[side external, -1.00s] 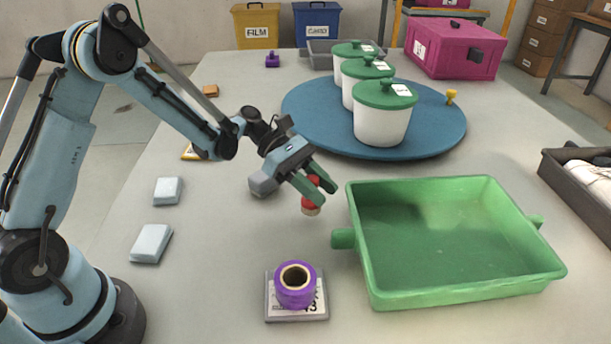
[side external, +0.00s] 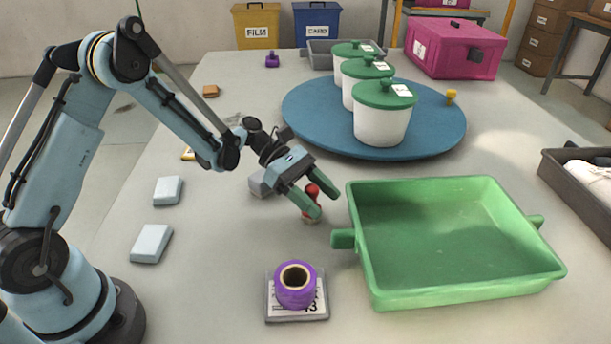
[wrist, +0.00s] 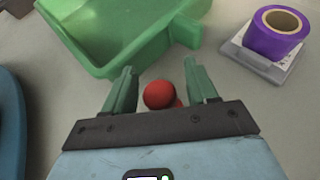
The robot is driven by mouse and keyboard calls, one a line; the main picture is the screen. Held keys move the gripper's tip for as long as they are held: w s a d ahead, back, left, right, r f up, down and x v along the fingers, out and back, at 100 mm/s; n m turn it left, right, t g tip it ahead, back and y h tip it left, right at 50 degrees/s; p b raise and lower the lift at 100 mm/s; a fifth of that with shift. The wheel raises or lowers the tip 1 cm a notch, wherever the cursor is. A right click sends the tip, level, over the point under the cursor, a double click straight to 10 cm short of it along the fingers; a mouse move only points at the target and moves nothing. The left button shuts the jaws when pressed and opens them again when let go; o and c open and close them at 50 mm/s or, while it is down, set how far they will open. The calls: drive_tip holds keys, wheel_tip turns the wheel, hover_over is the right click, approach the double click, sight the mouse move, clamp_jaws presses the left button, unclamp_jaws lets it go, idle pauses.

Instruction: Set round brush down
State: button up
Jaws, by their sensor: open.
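The round brush (side external: 312,191) has a red knob and stands upright on the grey table, left of the green tray. In the wrist view its red knob (wrist: 159,95) sits between the fingers, with a gap on each side. My gripper (side external: 323,205) has green fingers and is open around the brush, low over the table. It also shows in the wrist view (wrist: 161,80). The lower part of the brush is partly hidden behind a finger.
A green tray (side external: 350,240) with side handles lies close on the right. A purple tape roll (side external: 296,290) sits on a label plate in front. A blue turntable (side external: 300,110) with white, green-lidded pots stands behind. Two pale blocks (side external: 168,190) lie left.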

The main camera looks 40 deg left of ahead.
drive_tip(key=shift+r, duration=0.25)
drive_tip(key=w+v, duration=0.1)
drive_tip(key=v, duration=1.1)
drive_tip(key=s+r+m+t+y, duration=0.4)
drive_tip(key=s+m+y, duration=0.8)
drive_tip(key=m, duration=0.6)
drive_tip(key=shift+s+d+r+m+t+y, duration=0.2)
drive_tip(key=shift+s+d+m+t+y, duration=0.2)
drive_tip(key=shift+s+t, duration=0.7)
drive_tip(key=shift+w, duration=0.15)
